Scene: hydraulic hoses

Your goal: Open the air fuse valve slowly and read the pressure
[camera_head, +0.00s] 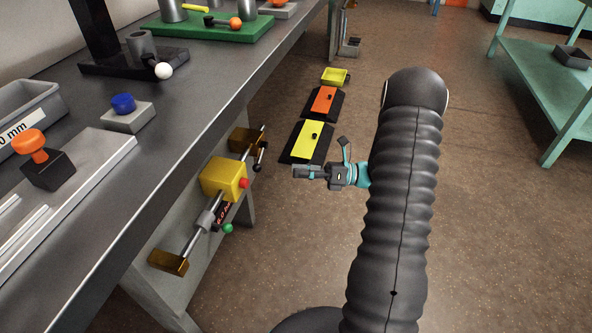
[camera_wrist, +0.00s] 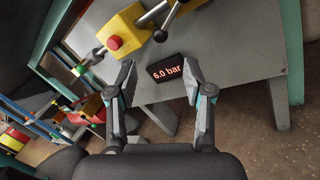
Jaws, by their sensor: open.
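The yellow valve block (camera_head: 223,180) with a red button (camera_head: 244,183) sits on a pipe on the side of the bench. A lever with a green knob (camera_head: 228,229) and one with a dark knob (camera_head: 264,145) stand off the pipe. In the wrist view the yellow block (camera_wrist: 125,31), red button (camera_wrist: 114,43) and a dark-knobbed lever (camera_wrist: 161,30) show at the top. A black display (camera_wrist: 166,70) reads 6.0 bar in red. My gripper (camera_wrist: 161,76) is open and empty, its fingers framing the display. In the head view my gripper (camera_head: 310,172) is right of the valve, apart from it.
The dark bench top (camera_head: 200,85) overhangs the valve on the left. Yellow and orange floor blocks (camera_head: 310,141) lie beyond my gripper. A green table (camera_head: 535,85) stands at the right. The brown floor on the right is clear.

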